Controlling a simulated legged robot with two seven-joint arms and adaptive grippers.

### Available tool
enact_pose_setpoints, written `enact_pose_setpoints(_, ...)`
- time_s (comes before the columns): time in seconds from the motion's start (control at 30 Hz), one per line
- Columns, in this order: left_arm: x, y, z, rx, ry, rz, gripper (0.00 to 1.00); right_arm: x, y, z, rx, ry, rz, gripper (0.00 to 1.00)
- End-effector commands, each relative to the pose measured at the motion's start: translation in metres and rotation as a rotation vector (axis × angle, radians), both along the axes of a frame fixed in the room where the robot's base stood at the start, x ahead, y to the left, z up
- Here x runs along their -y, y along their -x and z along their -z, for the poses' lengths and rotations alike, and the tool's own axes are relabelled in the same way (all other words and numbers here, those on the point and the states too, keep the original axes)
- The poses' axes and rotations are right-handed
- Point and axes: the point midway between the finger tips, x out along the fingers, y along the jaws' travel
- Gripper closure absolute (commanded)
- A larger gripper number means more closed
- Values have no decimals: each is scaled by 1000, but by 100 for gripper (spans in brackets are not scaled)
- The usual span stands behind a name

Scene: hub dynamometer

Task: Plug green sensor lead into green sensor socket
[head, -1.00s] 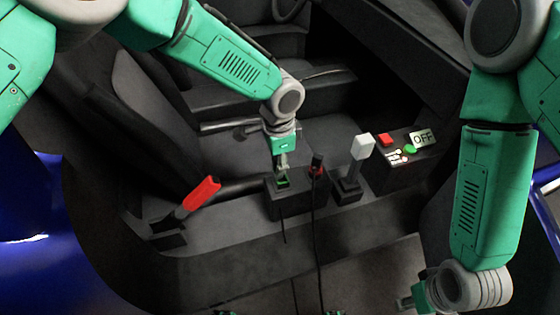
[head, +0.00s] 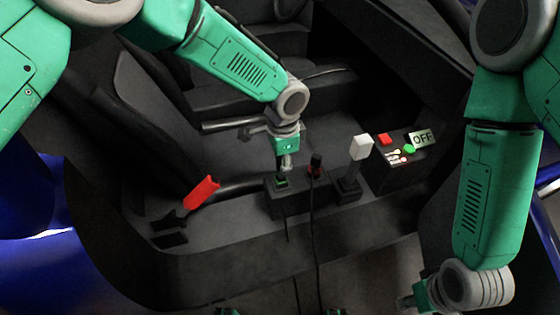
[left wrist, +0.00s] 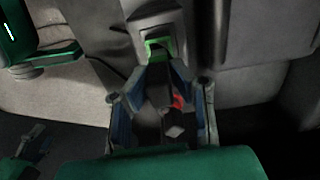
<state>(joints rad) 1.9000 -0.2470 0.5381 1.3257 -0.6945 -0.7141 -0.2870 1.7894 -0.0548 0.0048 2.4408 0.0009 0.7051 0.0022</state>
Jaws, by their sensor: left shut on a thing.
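My left gripper (head: 285,169) points down just above the green-rimmed socket (head: 281,183) on the black box. Its blue-grey fingers (left wrist: 157,88) are shut on a small dark piece, apparently the green sensor lead's plug (left wrist: 158,84). The green socket (left wrist: 157,47) lies just beyond the fingertips in the left wrist view. The fingers hide the plug's tip, so I cannot tell if it is inside the socket. My right gripper (head: 407,300) is at the lower right, away from the box, and its finger opening is unclear.
A black plug (head: 316,161) with a cable stands at the red-marked socket (head: 314,173) beside the green one. A white-topped lever (head: 361,147) and a button box with an OFF sign (head: 422,137) are to the right. A red-handled lever (head: 202,192) is at left.

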Motion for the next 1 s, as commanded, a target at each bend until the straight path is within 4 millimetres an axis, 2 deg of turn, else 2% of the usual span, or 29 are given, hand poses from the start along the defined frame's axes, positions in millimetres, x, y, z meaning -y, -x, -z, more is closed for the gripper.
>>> enact_pose_setpoints(0.67,-3,0,0,0,-1,-1,100,0,0,-6,0,0,0,60)
enact_pose_setpoints(1.0,-3,0,8,-1,-1,-1,100,0,0,-3,0,0,0,60)
